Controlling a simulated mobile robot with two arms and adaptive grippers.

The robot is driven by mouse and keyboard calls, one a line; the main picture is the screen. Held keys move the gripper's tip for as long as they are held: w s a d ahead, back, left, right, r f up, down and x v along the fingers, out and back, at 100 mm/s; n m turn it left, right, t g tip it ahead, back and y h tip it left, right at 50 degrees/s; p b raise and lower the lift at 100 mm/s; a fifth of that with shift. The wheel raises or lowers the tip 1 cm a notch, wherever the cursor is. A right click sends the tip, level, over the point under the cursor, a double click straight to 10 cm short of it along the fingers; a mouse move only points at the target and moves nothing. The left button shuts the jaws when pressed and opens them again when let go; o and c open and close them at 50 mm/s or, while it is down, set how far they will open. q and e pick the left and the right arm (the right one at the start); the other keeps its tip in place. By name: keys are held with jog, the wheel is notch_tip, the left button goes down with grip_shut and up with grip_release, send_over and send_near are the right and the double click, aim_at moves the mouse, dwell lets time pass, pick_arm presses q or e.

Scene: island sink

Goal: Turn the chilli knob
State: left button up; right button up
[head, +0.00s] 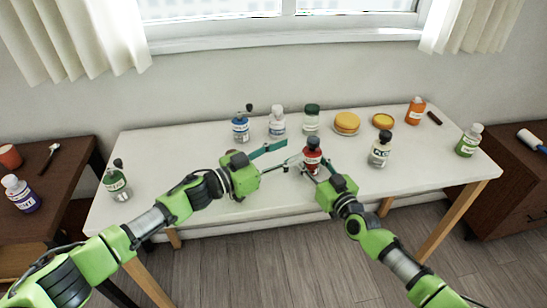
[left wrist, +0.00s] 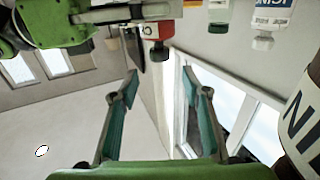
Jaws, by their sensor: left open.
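A black-capped bottle (head: 380,150) is to the right.

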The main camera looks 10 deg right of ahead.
aim_at(310, 145)
pick_arm(q)
jog(key=shift+v, duration=2.05)
jog(key=shift+w+d+f+n+t+y, duration=0.15)
jog(key=shift+w+d+n+t+y, duration=0.6)
jog(key=shift+d, duration=1.3)
jog(key=shift+w+d+f+n+t+y, duration=0.1)
jog(key=shift+w+d+n+t+y, duration=0.3)
jog(key=shift+w+d+t, duration=1.15)
jog(key=shift+w+d+f+n+t+y, duration=0.15)
jog(key=shift+w+d+n+y, duration=0.4)
jog(key=shift+d, duration=2)
jog(key=shift+w, duration=0.1)
jog(key=shift+c, duration=0.4)
jog(key=shift+g, duration=0.25)
jog(key=c, duration=1.1)
